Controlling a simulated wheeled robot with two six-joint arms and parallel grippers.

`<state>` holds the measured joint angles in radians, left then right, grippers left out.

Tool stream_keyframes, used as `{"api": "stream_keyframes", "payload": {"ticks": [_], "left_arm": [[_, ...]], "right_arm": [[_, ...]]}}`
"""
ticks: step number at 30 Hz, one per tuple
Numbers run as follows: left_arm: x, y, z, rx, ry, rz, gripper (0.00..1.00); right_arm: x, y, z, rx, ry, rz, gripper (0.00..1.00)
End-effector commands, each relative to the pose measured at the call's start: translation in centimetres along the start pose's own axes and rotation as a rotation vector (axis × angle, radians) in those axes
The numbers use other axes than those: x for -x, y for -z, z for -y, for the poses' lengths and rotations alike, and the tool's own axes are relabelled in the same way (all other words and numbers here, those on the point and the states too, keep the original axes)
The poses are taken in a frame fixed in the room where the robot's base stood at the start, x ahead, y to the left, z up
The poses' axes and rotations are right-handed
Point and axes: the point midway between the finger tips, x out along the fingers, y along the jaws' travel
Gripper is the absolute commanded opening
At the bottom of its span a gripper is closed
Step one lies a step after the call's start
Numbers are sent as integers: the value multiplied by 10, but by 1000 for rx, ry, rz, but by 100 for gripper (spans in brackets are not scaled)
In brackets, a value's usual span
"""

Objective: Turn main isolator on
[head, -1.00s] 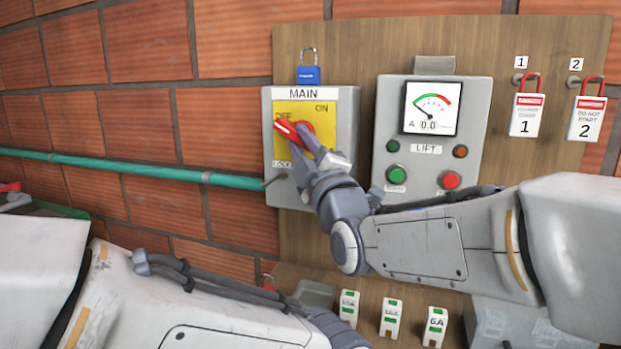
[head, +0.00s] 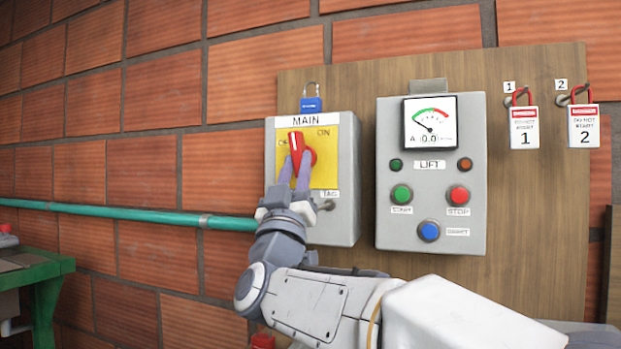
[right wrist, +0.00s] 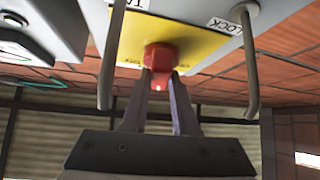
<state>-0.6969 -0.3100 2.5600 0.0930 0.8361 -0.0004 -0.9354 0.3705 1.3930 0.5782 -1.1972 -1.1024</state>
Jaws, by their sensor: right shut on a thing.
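The main isolator is a grey box (head: 345,215) with a yellow plate (head: 323,175) marked OFF at left and ON at right. Its red rotary handle (head: 296,138) stands nearly upright, leaning slightly left, between the two marks. My right gripper (head: 296,162) reaches up from below, with its two fingers shut on the handle. In the right wrist view the fingers (right wrist: 160,80) pinch the red handle (right wrist: 161,56) in front of the yellow plate. The fingers hide part of the plate. My left gripper is not in view.
A blue padlock (head: 311,104) hangs above the isolator. The lift panel (head: 432,180), with its gauge and buttons, is close at right. A green pipe (head: 140,214) runs along the brick wall.

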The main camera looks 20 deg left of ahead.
Motion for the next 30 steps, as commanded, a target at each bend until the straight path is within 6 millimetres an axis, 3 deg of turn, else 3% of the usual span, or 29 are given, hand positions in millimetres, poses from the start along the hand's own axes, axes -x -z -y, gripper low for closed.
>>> {"api": "stream_keyframes", "payload": {"ticks": [12,28,29,30], "left_arm": [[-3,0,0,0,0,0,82],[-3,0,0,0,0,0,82],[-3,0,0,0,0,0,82],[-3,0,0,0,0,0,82]], "right_arm": [[0,-1,4,-127,-126,3,0],[0,-1,4,-144,-142,3,0],[0,-1,4,-143,-142,3,35],[0,-1,4,-143,-142,3,50]]}}
